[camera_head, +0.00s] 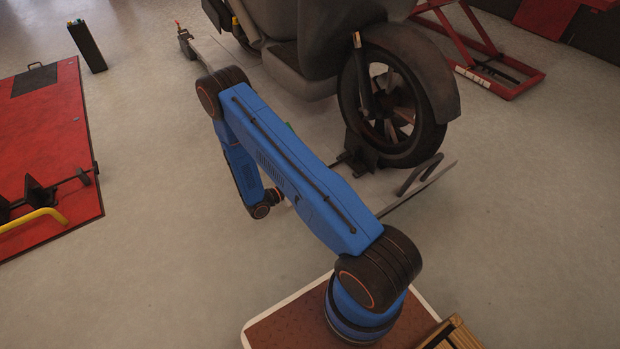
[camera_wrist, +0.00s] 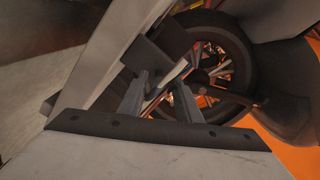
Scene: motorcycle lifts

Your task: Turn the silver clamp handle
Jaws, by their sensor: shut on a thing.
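My gripper (camera_wrist: 162,83) is in the wrist view, its two grey fingers pointing away from the camera. They stand on either side of a narrow silver bar, which appears to be the silver clamp handle (camera_wrist: 178,70), and are shut on it. The bar slants up to the right, in front of the wheel. A dark block (camera_wrist: 148,62) beside the fingers hides part of the surroundings. In the head view my blue arm hides the gripper, and I cannot make out the handle there. The dark wheel clamp (camera_head: 357,154) shows at the foot of the front wheel.
The motorcycle's front wheel (camera_head: 345,100) stands close beyond my arm; it also fills the wrist view's middle (camera_wrist: 232,50). A red lift platform (camera_head: 60,130) lies left.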

